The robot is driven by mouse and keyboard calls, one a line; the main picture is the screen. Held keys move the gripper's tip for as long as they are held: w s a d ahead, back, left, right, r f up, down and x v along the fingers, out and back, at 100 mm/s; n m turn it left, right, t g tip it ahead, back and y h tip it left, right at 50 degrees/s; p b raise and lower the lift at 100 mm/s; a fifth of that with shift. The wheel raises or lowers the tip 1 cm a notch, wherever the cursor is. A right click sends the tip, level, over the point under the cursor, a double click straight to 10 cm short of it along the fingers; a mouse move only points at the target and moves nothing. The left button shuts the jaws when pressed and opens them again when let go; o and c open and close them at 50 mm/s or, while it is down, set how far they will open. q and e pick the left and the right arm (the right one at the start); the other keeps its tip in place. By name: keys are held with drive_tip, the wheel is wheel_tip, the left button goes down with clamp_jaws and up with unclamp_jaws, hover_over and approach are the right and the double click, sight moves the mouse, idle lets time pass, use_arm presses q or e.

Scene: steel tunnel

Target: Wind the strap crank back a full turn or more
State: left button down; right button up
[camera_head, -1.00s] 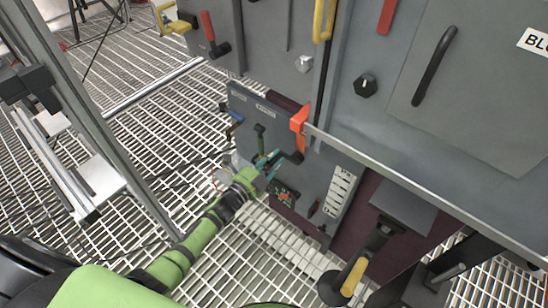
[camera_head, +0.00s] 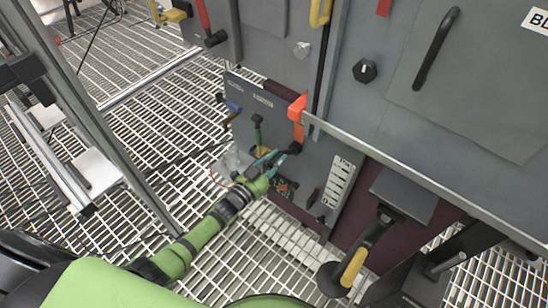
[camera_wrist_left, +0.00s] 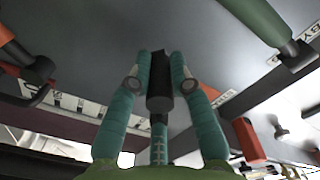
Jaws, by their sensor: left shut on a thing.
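My left gripper (camera_head: 277,158) reaches in from the left to the low grey panel. Its teal fingers are shut on a dark grip, which I take to be the strap crank's handle (camera_wrist_left: 160,85). In the left wrist view the left gripper (camera_wrist_left: 160,65) has one finger on each side of this grip, whose end shows between them. In the head view a black end (camera_head: 293,148) shows just beyond the fingertips. The crank's arm and hub are mostly hidden by the gripper. The strap cannot be made out. My right gripper is not in view.
An orange lever (camera_head: 297,108) stands just above the gripper, and a green lever (camera_head: 257,128) with a black end stands to its left. A black and yellow handle (camera_head: 353,266) is lower right. Open grating (camera_head: 150,130) lies left.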

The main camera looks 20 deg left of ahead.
use_arm(q)
drive_tip(key=shift+s+d+f+n, duration=0.1)
drive_tip(key=shift+d+f+n, duration=0.1)
drive_tip(key=shift+n, duration=0.1)
idle(0.4)
drive_tip(key=c, duration=1.4)
unclamp_jaws()
drive_tip(key=shift+s+a, duration=0.1)
drive_tip(key=shift+s+a, duration=0.15)
drive_tip(key=shift+s, duration=0.15)
drive_tip(key=v, duration=1.1)
drive_tip(key=shift+s+r, duration=0.1)
